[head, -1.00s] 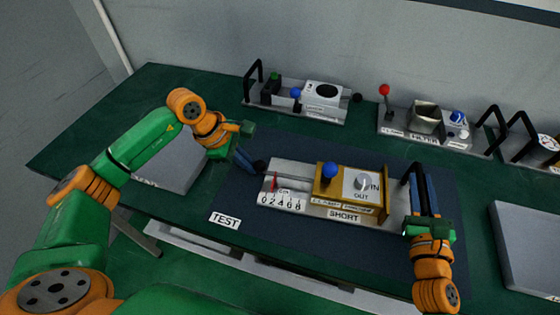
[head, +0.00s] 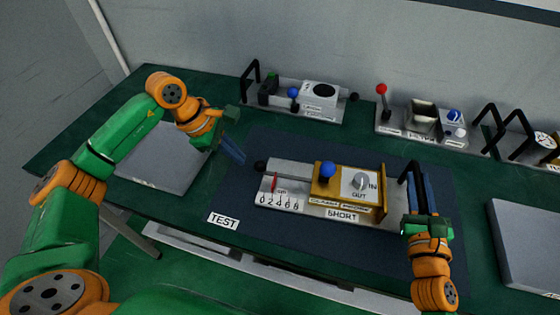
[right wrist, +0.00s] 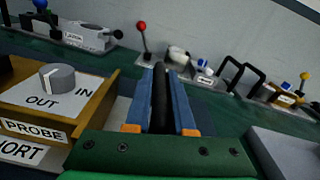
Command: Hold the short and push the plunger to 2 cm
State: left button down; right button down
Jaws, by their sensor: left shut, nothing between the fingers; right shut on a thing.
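The short (head: 335,216) is a grey plate with a gold housing, a blue knob (head: 327,170) and an IN/OUT dial (head: 360,181). Its plunger ends in a black knob (head: 261,165) at the left. A red pointer (head: 275,183) stands over the low part of the 0-to-8 scale, near 2; I cannot read it exactly. My right gripper (head: 419,185) is shut on the black handle at the short's right end. The right wrist view shows this handle (right wrist: 160,98) between the blue fingers. My left gripper (head: 233,150) is shut and empty, left of the plunger knob and apart from it.
The short lies on a dark mat by the TEST label (head: 223,220). Other handled units stand along the back, including the filter (head: 424,120). Grey slabs lie at left (head: 155,160) and right (head: 525,240). Green table is free between mat and back units.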

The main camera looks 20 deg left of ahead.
jog(key=shift+f, duration=0.1)
jog(key=c, duration=1)
grip_release()
jog(key=o, duration=0.3)
jog(key=shift+w, duration=0.1)
pick_arm(q)
jog(key=v, duration=1.1)
jog(key=shift+a+r, duration=0.2)
jog(key=shift+r, duration=0.2)
pick_arm(e)
jog(key=shift+w+a, duration=0.1)
